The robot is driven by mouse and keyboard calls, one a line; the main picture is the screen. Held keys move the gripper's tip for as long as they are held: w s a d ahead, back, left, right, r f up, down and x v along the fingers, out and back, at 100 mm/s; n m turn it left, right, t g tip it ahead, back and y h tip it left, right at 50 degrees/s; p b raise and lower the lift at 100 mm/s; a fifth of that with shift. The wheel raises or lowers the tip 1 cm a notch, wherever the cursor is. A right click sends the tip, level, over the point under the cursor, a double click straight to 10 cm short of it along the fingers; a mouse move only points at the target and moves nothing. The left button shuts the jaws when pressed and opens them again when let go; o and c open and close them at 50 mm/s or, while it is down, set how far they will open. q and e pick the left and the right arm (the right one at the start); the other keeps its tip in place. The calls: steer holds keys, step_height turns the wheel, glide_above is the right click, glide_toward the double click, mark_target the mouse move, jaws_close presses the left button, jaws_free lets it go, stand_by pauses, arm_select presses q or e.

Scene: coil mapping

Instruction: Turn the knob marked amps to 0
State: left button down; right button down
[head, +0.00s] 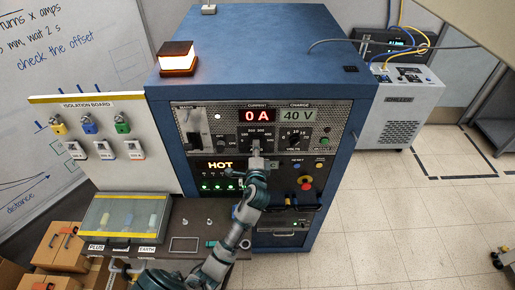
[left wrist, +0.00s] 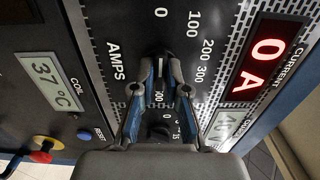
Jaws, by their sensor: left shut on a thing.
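The amps knob (left wrist: 160,70) is on the front panel of a blue cabinet, with the printed AMPS label (left wrist: 114,62) beside it in the left wrist view. Its pale pointer line faces the 0 mark (left wrist: 162,12). My left gripper (left wrist: 161,76) is shut on the knob, one finger on each side. In the head view my left gripper (head: 256,160) reaches the panel from below and hides most of the knob. The red current display (head: 257,115) reads 0 A. The charge display (head: 297,115) reads 40 V. My right gripper is not in view.
The volts knob (head: 293,138) is close to the right of my gripper. A lit HOT sign (head: 220,165) and a red button (head: 305,183) are lower on the panel. The isolation board (head: 70,140) stands left, above a clear-lidded box (head: 125,215).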

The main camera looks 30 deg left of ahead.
arm_select(q)
steer(key=shift+s+f, duration=0.1)
steer(key=shift+f, duration=0.2)
steer(key=c, duration=1.3)
jaws_free()
steer(key=shift+n, duration=0.3)
steer(key=shift+o, duration=0.6)
steer(key=shift+s+a+r, duration=0.15)
steer(key=shift+s, duration=0.05)
steer(key=v, duration=1.2)
steer(key=shift+a, duration=0.1)
